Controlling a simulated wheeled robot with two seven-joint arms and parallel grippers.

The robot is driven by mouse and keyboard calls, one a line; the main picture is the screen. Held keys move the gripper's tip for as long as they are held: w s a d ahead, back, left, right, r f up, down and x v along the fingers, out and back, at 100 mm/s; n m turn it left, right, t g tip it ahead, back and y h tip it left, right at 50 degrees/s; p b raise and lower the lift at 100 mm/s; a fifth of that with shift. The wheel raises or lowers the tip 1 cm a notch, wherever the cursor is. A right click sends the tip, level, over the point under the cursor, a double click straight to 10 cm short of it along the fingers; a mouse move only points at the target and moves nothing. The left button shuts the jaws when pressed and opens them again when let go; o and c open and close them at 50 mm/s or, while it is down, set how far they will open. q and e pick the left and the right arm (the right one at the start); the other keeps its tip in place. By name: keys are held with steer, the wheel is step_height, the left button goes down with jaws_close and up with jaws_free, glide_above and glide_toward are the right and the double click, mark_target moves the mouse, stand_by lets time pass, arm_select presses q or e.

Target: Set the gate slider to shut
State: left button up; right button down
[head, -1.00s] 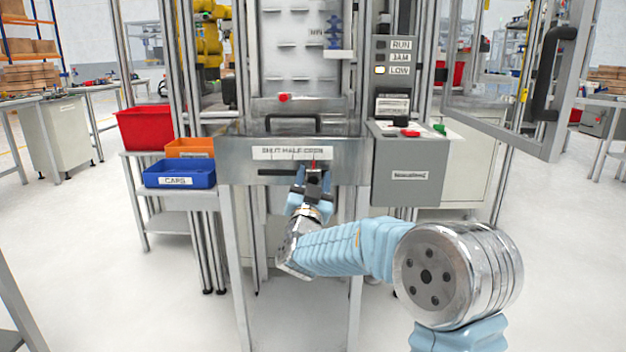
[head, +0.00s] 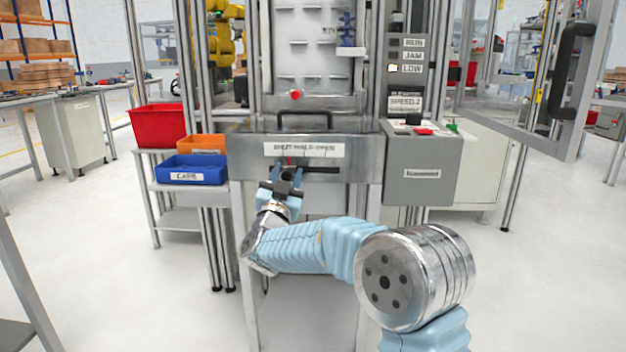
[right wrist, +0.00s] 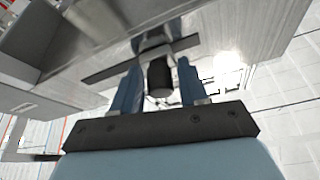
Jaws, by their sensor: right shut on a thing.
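The gate slider's dark slot (head: 322,170) runs across the front of the steel panel, under a white label (head: 304,149) reading SHUT, HALF, OPEN. The red pointer (head: 289,160) stands toward the left part of the label, below the word SHUT; I cannot tell if it lines up exactly with the mark. My right gripper (head: 286,177) is shut on the slider knob, which it mostly hides in the head view. In the right wrist view the dark knob (right wrist: 160,78) sits between the two blue fingers. My left gripper is not in view.
A black handle (head: 305,118) and red button (head: 295,95) are above the panel. A grey control box (head: 420,174) stands to the right, with the LOW lamp lit. Blue (head: 192,176), orange (head: 203,143) and red (head: 157,127) bins are at left.

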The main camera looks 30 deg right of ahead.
steer(key=shift+w+a, duration=0.45)
steer(key=shift+a, duration=0.35)
steer(key=c, duration=0.9)
jaws_free()
steer(key=shift+a, duration=0.1)
steer(key=b+v, duration=0.2)
steer(key=v, duration=1.1)
steer(key=shift+s+a+f, duration=0.15)
steer(key=shift+s+f, duration=0.05)
steer(key=shift+s, duration=0.05)
